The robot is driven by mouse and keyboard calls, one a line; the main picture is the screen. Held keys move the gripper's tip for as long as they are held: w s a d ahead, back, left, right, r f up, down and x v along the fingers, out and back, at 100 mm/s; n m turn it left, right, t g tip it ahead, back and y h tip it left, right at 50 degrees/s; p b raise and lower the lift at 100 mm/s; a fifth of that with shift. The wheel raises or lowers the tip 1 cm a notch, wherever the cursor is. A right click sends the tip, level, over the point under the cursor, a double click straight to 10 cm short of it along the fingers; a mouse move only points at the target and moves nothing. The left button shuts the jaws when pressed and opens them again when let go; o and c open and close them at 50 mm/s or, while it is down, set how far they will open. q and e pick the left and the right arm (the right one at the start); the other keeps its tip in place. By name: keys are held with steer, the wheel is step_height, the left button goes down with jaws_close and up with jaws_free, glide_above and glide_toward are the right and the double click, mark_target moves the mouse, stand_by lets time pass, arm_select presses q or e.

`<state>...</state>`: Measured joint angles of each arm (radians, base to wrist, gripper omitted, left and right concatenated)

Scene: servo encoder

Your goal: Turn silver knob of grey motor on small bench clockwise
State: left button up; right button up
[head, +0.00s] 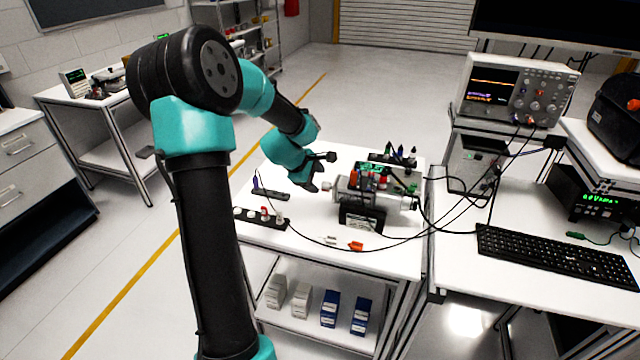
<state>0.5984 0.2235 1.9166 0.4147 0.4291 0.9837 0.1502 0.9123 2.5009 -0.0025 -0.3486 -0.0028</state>
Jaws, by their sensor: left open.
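The grey motor (400,200) lies on its side in a dark stand on the small white bench (390,262). Its silver knob (327,186) appears as a small light piece at the motor's left end. My left gripper (323,172) is open just left of the motor, with its dark fingers close to the knob. I cannot tell whether a finger touches the knob. My right gripper is out of view.
Cables run from the motor to the right bench, with a keyboard (560,262) and an oscilloscope (515,90). A dark rack (262,218) holds small parts at the front left. Orange and white connectors (356,246) lie in front. Screwdrivers (400,152) stand behind.

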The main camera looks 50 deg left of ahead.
arm_select(q)
steer(key=v, duration=1.3)
steer(key=shift+r, duration=0.15)
